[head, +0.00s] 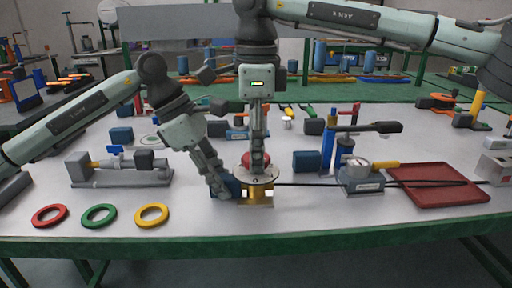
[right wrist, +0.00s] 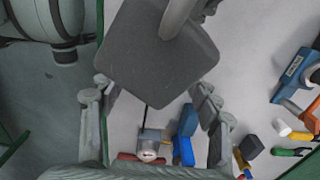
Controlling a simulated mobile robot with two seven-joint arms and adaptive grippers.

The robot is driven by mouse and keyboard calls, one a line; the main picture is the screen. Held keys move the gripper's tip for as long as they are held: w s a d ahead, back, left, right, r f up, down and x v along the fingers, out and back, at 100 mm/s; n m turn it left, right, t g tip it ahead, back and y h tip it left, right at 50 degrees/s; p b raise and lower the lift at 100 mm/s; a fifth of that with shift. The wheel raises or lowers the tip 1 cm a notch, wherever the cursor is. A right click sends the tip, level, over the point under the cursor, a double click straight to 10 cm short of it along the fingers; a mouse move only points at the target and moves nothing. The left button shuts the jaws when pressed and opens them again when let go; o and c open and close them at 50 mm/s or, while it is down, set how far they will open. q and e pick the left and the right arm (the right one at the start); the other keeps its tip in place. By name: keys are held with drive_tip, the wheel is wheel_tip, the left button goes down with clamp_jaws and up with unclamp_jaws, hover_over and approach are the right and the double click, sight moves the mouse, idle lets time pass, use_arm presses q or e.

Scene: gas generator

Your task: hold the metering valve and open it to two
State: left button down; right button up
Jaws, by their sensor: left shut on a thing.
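The metering valve (head: 257,190) stands upright near the table's front edge in the head view. It has a brass body, a pale round dial plate (head: 256,178) and a red knob (head: 246,159) on top. A dark blue block (head: 230,184) sits at its left side. My left gripper (head: 220,190) comes down from the upper left and is shut on this block, by the valve's side. My right gripper (head: 258,168) points straight down over the dial and partly hides the knob. In the right wrist view its fingers (right wrist: 155,115) are spread apart; a dark grey shape hides what lies between them.
Red, green and yellow rings (head: 98,216) lie at the front left. A pipe fixture (head: 120,178) stands behind them. A black rod runs right from the valve past a gauge unit (head: 360,177) to a red tray (head: 437,183). A blue block (head: 307,161) lies behind the rod.

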drive_tip(key=c, duration=1)
drive_tip(key=shift+n, duration=0.3)
drive_tip(key=n, duration=1.3)
drive_tip(key=shift+n, duration=0.3)
